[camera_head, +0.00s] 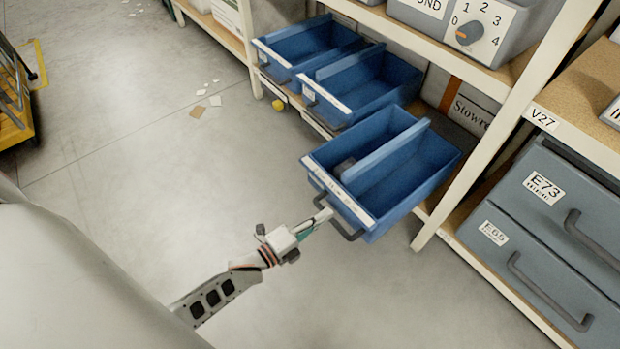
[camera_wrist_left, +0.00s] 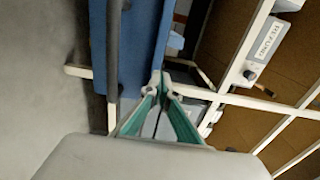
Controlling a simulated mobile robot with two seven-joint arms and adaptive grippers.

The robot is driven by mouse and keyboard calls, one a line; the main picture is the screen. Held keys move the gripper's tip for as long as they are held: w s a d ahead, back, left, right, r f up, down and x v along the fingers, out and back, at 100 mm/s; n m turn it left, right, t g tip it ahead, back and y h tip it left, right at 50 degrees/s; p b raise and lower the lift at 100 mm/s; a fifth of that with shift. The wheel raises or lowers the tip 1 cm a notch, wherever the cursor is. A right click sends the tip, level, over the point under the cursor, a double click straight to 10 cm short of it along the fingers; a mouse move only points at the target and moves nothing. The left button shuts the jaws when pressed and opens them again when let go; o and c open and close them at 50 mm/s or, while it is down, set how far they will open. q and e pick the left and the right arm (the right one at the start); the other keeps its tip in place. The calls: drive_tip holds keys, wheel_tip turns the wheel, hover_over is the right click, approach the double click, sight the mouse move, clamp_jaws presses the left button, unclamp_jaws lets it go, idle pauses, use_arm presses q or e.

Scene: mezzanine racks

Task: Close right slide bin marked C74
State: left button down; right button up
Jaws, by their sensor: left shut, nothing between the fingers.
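Three blue slide bins stand on the low rack shelf in the head view. The right bin (camera_head: 425,190) is pulled out well past the shelf edge. It has a divider, a white front label strip too small to read, and a dark handle (camera_head: 347,234). My left gripper (camera_head: 326,215) is shut and empty at the front of this bin, close to the handle. Whether it touches is unclear. In the left wrist view the closed fingertips (camera_wrist_left: 160,78) are by the blue bin front (camera_wrist_left: 138,55), with the handle (camera_wrist_left: 112,55) to their left. My right gripper is out of view.
The middle bin (camera_head: 385,82) and left bin (camera_head: 300,50) also stick out. A white rack post (camera_head: 465,172) stands right of the right bin. Grey drawers (camera_head: 500,215) are further right. A yellow cart (camera_head: 18,110) is far left. The floor between is mostly clear.

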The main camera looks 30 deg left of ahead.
sight(342, 203)
use_arm(q)
drive_tip(key=x, duration=0.3)
drive_tip(key=shift+f, duration=0.1)
drive_tip(key=shift+w+d, duration=0.15)
drive_tip(key=shift+w, duration=0.2)
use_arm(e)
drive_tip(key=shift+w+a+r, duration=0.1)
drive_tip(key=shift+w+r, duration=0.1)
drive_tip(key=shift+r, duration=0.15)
use_arm(q)
drive_tip(key=shift+w, duration=0.1)
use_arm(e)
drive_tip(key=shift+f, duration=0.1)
